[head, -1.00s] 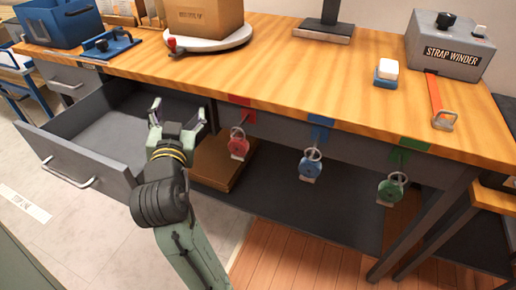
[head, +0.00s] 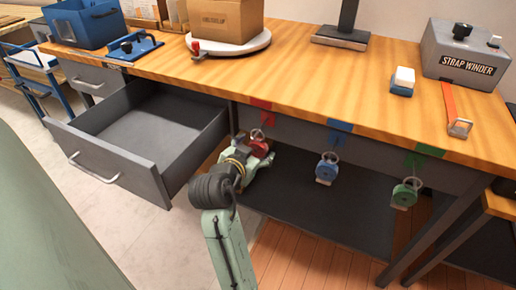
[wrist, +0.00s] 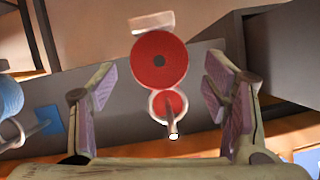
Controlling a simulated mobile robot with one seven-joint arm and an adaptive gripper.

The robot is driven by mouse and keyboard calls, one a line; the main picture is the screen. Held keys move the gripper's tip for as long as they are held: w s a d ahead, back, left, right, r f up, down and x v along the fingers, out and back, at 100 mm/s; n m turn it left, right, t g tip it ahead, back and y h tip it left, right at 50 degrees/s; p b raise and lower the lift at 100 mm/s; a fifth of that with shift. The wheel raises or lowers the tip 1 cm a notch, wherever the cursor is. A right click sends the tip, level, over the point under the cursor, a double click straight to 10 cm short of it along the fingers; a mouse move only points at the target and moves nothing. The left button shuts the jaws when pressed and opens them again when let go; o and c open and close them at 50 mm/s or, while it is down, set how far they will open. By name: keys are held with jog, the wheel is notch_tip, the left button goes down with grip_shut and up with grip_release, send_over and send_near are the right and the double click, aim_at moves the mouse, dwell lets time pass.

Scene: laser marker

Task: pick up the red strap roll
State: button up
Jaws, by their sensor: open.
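The red strap roll (head: 259,146) hangs by a ring below the red mark on the front edge of the workbench, partly covered by my gripper in the head view. In the wrist view the red strap roll (wrist: 159,60) lies ahead and between the fingers, with its ring and a peg (wrist: 172,120) nearer to me. My gripper (wrist: 159,92) is open and empty. Its fingers stand to both sides of the roll, with gaps on each side. In the head view my gripper (head: 258,158) is at the roll, under the bench edge.
A blue roll (head: 327,168) and a green roll (head: 405,192) hang to the right. An open drawer (head: 150,135) juts out at the left. The strap winder (head: 463,55), a cardboard box (head: 222,18) and a blue bin (head: 85,25) stand on the bench (head: 300,75).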

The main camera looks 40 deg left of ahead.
aim_at(256, 149)
jog(key=shift+f+x, duration=0.2)
jog(key=shift+x, duration=1.75)
jog(key=shift+c, duration=0.4)
jog(key=c, duration=1.2)
